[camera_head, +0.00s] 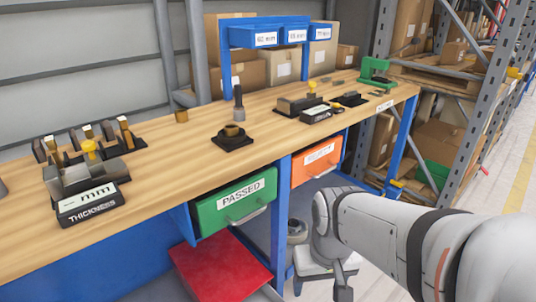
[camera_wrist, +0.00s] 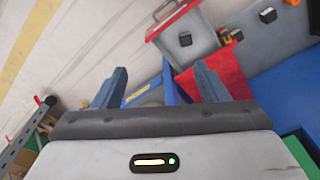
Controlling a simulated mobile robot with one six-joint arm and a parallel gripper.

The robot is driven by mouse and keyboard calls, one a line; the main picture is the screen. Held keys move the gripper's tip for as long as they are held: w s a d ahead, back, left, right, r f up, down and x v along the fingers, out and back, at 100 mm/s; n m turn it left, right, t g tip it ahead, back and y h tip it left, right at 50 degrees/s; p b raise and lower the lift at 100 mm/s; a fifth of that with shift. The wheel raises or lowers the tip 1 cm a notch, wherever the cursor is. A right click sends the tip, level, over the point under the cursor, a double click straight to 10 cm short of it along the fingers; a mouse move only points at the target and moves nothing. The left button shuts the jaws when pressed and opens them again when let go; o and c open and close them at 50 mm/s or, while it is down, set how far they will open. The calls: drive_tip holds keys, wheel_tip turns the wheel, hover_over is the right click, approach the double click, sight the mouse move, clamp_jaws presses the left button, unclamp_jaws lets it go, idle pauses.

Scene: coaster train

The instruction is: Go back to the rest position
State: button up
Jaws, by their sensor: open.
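My gripper (camera_wrist: 162,88) shows in the wrist view with its two blue-grey fingers spread apart and nothing between them. In the head view my arm reaches in from the lower right, in front of the bench and low beside it; the fingers cannot be made out clearly there. The wooden workbench (camera_head: 190,150) runs across the head view, and my arm is apart from its top.
A thickness gauge (camera_head: 88,190) and several small fixtures stand on the bench. Below hang a green PASSED drawer (camera_head: 235,203) and an orange drawer (camera_head: 317,162). A red mat or box top (camera_head: 222,265) lies beneath. Metal shelving (camera_head: 480,100) stands right; floor beyond is clear.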

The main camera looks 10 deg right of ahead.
wheel_tip(320, 180, up, 29)
drive_tip(key=t+p, duration=0.1)
drive_tip(key=p, duration=2.3)
drive_tip(key=shift+d+r+t+p, duration=0.2)
drive_tip(key=shift+d+t+p, duration=0.1)
drive_tip(key=shift+d+p, duration=0.1)
drive_tip(key=shift+a, duration=0.1)
